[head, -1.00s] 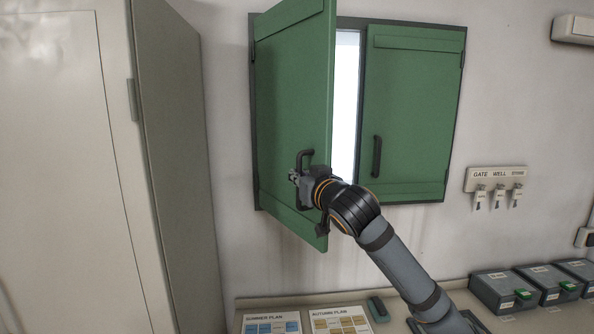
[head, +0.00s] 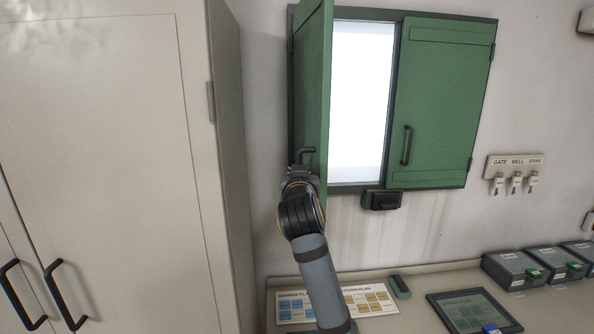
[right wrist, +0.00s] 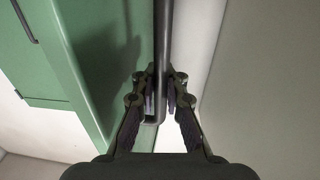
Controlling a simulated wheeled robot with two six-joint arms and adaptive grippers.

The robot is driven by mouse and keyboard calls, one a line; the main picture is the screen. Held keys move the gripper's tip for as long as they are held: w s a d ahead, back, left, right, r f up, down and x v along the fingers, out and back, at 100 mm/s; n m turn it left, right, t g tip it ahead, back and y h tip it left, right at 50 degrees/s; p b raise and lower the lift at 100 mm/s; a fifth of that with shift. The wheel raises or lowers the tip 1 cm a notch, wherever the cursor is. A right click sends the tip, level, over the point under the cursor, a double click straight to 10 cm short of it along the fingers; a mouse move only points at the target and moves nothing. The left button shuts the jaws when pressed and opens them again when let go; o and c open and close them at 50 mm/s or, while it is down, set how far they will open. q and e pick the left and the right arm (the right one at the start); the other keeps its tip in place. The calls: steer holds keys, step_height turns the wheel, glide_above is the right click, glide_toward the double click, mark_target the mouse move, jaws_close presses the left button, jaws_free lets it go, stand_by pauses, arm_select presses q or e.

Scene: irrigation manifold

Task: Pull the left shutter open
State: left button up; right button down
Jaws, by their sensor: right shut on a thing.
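The left shutter (head: 314,95) is a green panel hinged at its left side. It stands swung well out from the wall, seen nearly edge-on in the head view, with the bright opening (head: 361,95) bare beside it. Its dark handle (head: 306,152) shows above my right gripper (head: 300,172). In the right wrist view my right gripper (right wrist: 162,100) is shut on the dark handle bar (right wrist: 163,45), which runs between its fingers. The right shutter (head: 442,105) lies closed in the frame, with its own dark handle (head: 407,145). My left gripper is out of view.
A tall pale cabinet (head: 100,150) stands close left of the shutter. A small dark box (head: 381,200) sits on the wall below the opening. A key rack (head: 515,166) hangs at right. The bench below holds plan sheets, a tablet (head: 473,312) and grey boxes (head: 515,269).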

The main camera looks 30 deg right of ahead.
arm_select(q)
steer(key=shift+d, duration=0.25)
arm_select(e)
steer(key=shift+f, duration=0.2)
steer(key=c, duration=1.8)
jaws_free()
steer(key=shift+o, duration=0.6)
steer(key=shift+s+a+r, duration=0.2)
steer(key=shift+s+r, duration=0.05)
steer(key=shift+s, duration=0.05)
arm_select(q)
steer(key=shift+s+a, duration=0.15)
arm_select(e)
steer(key=v, duration=0.7)
steer(key=shift+s+a, duration=0.2)
steer(key=shift+s, duration=0.05)
steer(key=shift+d, duration=0.1)
